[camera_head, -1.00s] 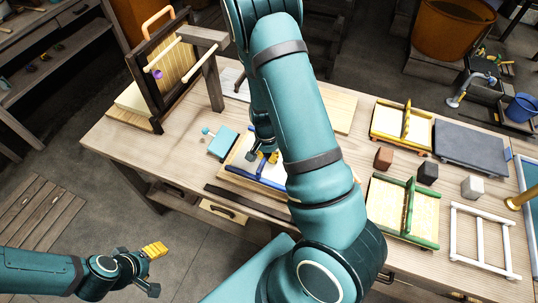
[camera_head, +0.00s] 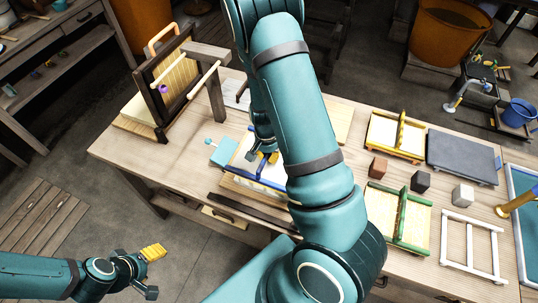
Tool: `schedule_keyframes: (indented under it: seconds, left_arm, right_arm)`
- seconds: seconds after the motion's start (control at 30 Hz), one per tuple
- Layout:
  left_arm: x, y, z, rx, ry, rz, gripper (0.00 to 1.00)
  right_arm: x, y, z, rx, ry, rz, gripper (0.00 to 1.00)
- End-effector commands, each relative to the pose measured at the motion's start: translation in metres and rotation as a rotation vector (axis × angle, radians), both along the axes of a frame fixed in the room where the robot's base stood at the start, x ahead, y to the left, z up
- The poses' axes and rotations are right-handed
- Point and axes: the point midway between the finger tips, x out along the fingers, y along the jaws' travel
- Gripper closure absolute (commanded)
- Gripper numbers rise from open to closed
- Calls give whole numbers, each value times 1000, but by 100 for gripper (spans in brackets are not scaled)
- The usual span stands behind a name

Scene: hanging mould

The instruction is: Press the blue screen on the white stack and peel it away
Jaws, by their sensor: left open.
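The blue screen (camera_head: 243,177) lies at the table's front edge, partly covered by my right arm. The white stack shows as a pale patch (camera_head: 244,156) beside the blue bar, with a wooden board under it. I cannot tell how the two touch. My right gripper (camera_head: 266,156) reaches down over the blue screen with yellow fingertips close to it. Its jaws are mostly hidden behind my arm. My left gripper (camera_head: 150,269) is open and empty, off the front of the table at the lower left.
A dark upright frame (camera_head: 167,95) stands at the table's left end. A teal block (camera_head: 223,153) lies beside the screen. Yellow (camera_head: 398,134) and green-edged (camera_head: 399,215) frames, small cubes, a dark slab (camera_head: 462,158) and a white frame (camera_head: 471,246) fill the right side.

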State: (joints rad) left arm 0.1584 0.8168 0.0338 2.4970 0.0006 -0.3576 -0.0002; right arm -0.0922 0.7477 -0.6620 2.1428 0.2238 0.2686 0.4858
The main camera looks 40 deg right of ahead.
Motion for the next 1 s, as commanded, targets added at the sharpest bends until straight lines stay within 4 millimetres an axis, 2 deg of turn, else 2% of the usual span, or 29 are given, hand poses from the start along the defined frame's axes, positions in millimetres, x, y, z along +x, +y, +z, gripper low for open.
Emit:
schedule_keyframes:
  seconds: [0.27,0.47,1.0]
  left_arm:
    - [0,0,0,0,0,0,37]
    - [0,0,-6,1,-1,0,37]
    - [1,-2,-46,7,0,3,37]
  right_arm:
    - [0,0,-1,0,0,0,100]
    - [0,0,-8,-1,3,0,100]
    - [0,0,-61,-12,21,0,100]
